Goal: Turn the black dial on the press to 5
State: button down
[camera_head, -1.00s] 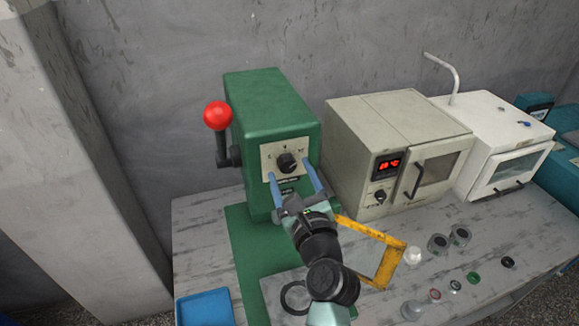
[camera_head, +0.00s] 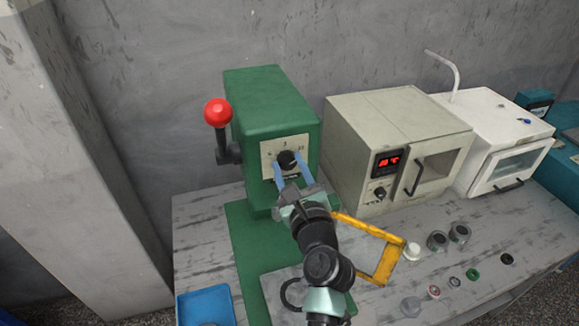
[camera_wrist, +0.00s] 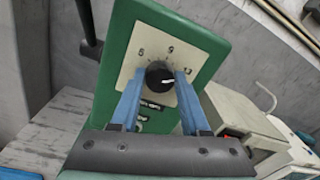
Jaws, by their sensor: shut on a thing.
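The black dial (camera_head: 287,160) sits on a pale numbered plate on the front of the green press (camera_head: 265,105).
A red-knobbed lever (camera_head: 217,113) stands at the press's left. A beige oven (camera_head: 350,120) stands close on its right, with a white oven (camera_head: 490,140) beyond. A yellow frame (camera_head: 380,265), small round parts and a blue tray (camera_head: 206,307) lie on the table.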

jog(key=shift+f+n+b, duration=0.1)
jog(key=shift+n+b, duration=0.2)
jog(key=shift+n, duration=0.1)
jog(key=shift+n+b, duration=0.4)
jog(key=shift+n, duration=0.2)
jog(key=n+b, duration=0.3)
jog(key=n, duration=0.1)
jog(key=shift+f, duration=0.15)
jog(key=n+b, duration=0.6)
jog(key=n, duration=0.1)
jog(key=shift+f+y, duration=0.15)
jog(key=shift+y, duration=0.15)
jog(key=n+b, duration=0.5)
jog(key=n, duration=0.1)
jog(key=shift+d+f+n+y+b, duration=0.1)
jog(key=shift+n+y+b, duration=0.2)
jog(key=n+b, duration=0.3)
jog(key=n, duration=0.2)
jog(key=shift+y+b, duration=0.3)
jog(key=shift+b, duration=0.1)
jog(key=shift+r+n, duration=0.2)
jog(key=shift+n, duration=0.1)
jog(key=shift+c, duration=1.9)
grip_release()
